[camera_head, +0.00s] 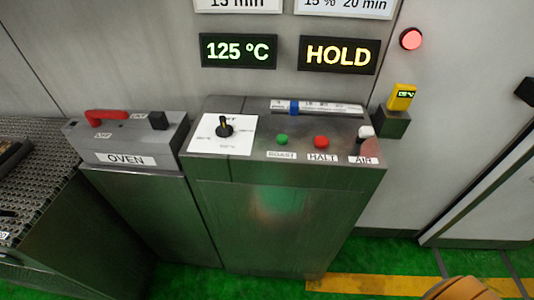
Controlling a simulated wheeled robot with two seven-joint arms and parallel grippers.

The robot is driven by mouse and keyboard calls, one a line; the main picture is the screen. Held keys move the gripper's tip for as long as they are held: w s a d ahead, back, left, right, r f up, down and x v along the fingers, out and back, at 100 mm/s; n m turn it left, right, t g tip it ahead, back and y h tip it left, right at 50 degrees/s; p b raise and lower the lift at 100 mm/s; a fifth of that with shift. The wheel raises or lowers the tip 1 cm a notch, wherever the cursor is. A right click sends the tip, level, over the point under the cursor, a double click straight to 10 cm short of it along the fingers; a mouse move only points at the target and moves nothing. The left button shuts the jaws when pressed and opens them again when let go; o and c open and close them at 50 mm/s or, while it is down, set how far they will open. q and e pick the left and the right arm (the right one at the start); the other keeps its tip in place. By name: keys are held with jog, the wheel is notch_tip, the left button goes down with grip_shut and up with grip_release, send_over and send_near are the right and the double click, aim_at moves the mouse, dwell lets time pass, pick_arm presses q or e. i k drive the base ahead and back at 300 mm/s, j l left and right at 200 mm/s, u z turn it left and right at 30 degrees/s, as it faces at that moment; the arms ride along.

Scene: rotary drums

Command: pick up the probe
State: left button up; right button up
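A small yellow handheld device with a lit green display, which looks like the probe (402,96), stands upright in a dark green holder (391,124). The holder is at the right end of the metal control console (290,170), against the wall. The lower end of the probe is hidden in the holder. Neither of my grippers is in view, and nothing touches the probe.
The console carries a rotary knob (224,125), a green button (282,140), a red button (321,142) and a white-topped AIR control (366,132). An OVEN box (126,142) with a red lever stands left. A tan rounded shape (460,289) shows at the bottom right.

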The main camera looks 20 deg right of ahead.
aim_at(402, 96)
jog(key=z, duration=0.85)
